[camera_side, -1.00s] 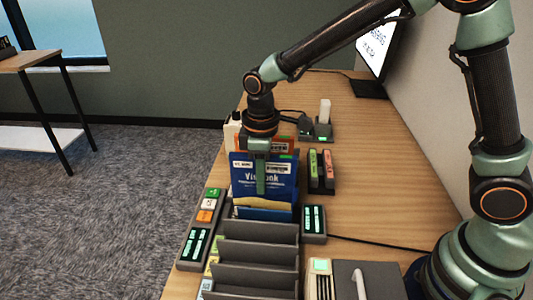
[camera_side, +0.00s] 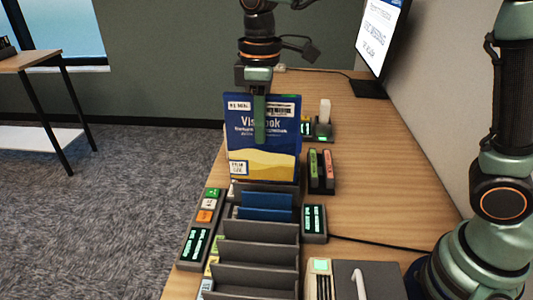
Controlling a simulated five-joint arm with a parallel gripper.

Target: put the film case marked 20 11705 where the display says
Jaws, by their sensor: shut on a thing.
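My gripper (camera_side: 259,120) is shut on a blue film case (camera_side: 278,143) with a yellow lower part, a barcode and a white label. The case is upright, raised at the far end of the dark slotted rack (camera_side: 258,232). The label's number is too small to read surely. Another blue item (camera_side: 266,205) sits in a far slot of the rack. Small displays with green text stand at the rack's left (camera_side: 195,243) and right (camera_side: 313,219). A monitor (camera_side: 379,38) at the back right shows text I cannot read.
A holder with a green and a pink item (camera_side: 321,168) stands right of the case. A dark box with a white handle (camera_side: 362,282) is at the front. The wooden table (camera_side: 375,180) is clear at the right middle.

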